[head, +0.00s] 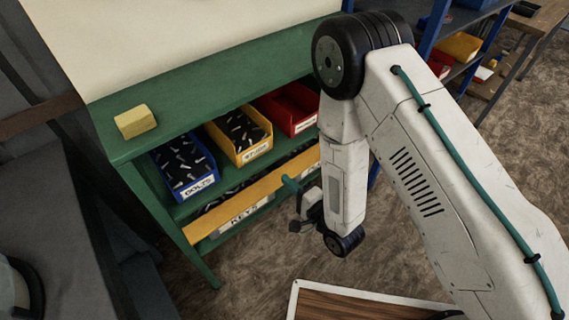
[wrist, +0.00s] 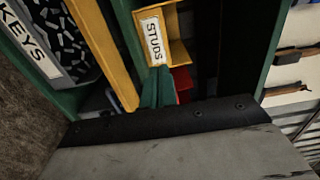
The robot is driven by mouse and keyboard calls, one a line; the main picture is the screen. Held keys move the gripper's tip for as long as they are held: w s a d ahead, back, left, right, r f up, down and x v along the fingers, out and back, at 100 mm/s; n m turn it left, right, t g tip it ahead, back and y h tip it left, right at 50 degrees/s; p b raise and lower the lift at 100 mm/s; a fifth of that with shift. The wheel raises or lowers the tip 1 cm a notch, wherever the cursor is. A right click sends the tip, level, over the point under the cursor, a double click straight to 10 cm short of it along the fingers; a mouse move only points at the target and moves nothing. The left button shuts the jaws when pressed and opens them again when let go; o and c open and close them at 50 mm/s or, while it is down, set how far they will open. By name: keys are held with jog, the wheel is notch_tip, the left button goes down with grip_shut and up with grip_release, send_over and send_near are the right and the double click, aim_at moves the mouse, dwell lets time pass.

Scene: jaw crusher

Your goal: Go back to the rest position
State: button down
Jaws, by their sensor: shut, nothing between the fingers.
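My arm reaches from the right of the head view and bends down in front of the green bench (head: 200,100). My gripper (head: 290,184) points at the bench's shelf, with its teal fingers in front of the yellow rail. In the wrist view its fingers (wrist: 158,88) are together with nothing between them. They appear just below the yellow studs bin (wrist: 158,35); I cannot tell whether they touch anything.
The shelf holds a blue bolts bin (head: 185,165), the yellow studs bin (head: 240,135) and a red bin (head: 290,108). A keys bin (head: 243,217) sits below the yellow rail (head: 255,193). A yellow block (head: 135,121) lies on the bench top. Blue shelving (head: 440,30) stands behind right.

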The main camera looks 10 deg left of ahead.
jog(key=shift+s+d, duration=0.1)
jog(key=shift+d, duration=0.05)
notch_tip(320, 180, down, 10)
jog(key=s+d+n+g+h, duration=0.2)
jog(key=d+n+g+h, duration=0.1)
jog(key=n+g+h, duration=0.25)
jog(key=d+r+n+g+h, duration=0.3)
jog(key=d+r+h, duration=0.25)
jog(key=d, duration=0.25)
jog(key=s+d+r+h, duration=0.1)
jog(key=s+d+r, duration=0.4)
jog(key=r, duration=0.8)
jog(key=s+d+r+g+h, duration=0.1)
jog(key=s+d+r, duration=0.5)
jog(key=d+r, duration=0.4)
jog(key=s+d+r+h, duration=0.1)
jog(key=s+d+r, duration=0.5)
jog(key=r, duration=1.1)
jog(key=shift+s+d+m, duration=0.25)
jog(key=shift+d+m, duration=0.1)
jog(key=shift+d, duration=0.85)
